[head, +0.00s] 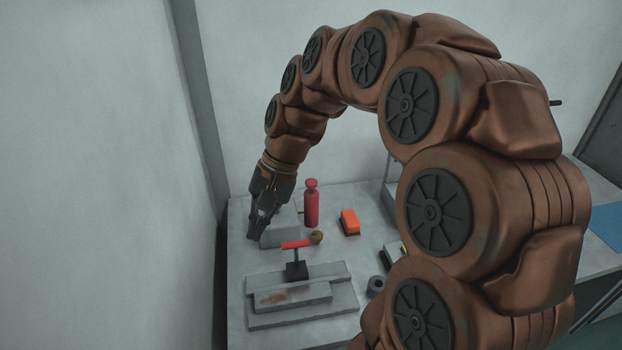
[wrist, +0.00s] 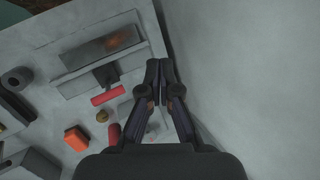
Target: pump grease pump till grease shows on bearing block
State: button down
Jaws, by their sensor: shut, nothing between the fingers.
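The grease pump looks to be the black post with a red crossbar handle (head: 296,244), standing on a grey stepped base. Its red handle also shows in the wrist view (wrist: 108,95). The bearing block appears to be the grey bar (head: 318,293) in front of the pump, with a brown-orange stain on its face; the stained bar also shows in the wrist view (wrist: 88,52). I cannot tell whether the stain is grease or rust. My gripper (head: 254,236) points down, shut and empty, left of and behind the red handle, apart from it. Its fingertips meet in the wrist view (wrist: 160,72).
A grey box (head: 284,232) stands close beside my gripper. A red bottle (head: 311,208), a small yellowish ball (head: 317,237), an orange-topped block (head: 349,222) and a dark ring (head: 376,285) stand on the grey bench (head: 240,318). A wall rises close on the left.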

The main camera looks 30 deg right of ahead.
jog(key=w+d+r+m+t+y+p, duration=0.1)
jog(key=w+d+m, duration=0.2)
jog(key=w+d, duration=0.2)
jog(key=w+d+r+m+t+y, duration=0.1)
jog(key=w+d+m+t, duration=0.1)
jog(key=w+d, duration=0.35)
jog(key=m+t, duration=0.3)
jog(key=m, duration=0.2)
send_over(314, 181)
jog(key=shift+a+r+p, duration=0.1)
jog(key=shift+p, duration=0.35)
notch_tip(314, 181, down, 7)
jog(key=b, duration=0.4)
jog(key=shift+f+b, duration=0.55)
jog(key=shift+f, duration=0.35)
jog(key=shift+f, duration=0.2)
jog(key=shift+f, duration=0.25)
